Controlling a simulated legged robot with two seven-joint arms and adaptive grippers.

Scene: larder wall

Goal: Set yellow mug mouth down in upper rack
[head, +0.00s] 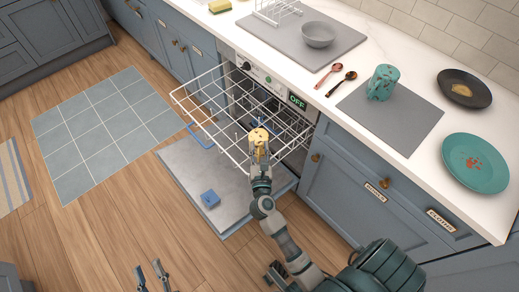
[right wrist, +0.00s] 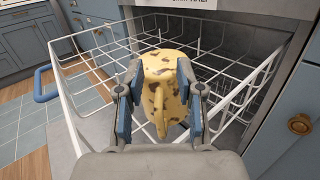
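The yellow mug (head: 258,136) with brown spots is in my right gripper (head: 259,155), over the front part of the pulled-out upper rack (head: 222,150). In the right wrist view the blue-padded fingers (right wrist: 160,100) press the mug (right wrist: 163,78) from both sides, with its handle toward the camera. A closed, spotted end seems to face up; the mouth is hidden. White rack wires (right wrist: 100,62) surround it; I cannot tell whether the mug touches them. My left gripper (head: 152,274) is low at the bottom edge, open and empty, far from the rack.
The dishwasher door (head: 185,175) is folded down below the rack, with a blue block (head: 210,199) on it. The counter holds a teal mug (head: 382,82), a grey bowl (head: 318,34), two spoons, a dark plate (head: 464,88) and a teal plate (head: 474,163). Much of the rack looks empty.

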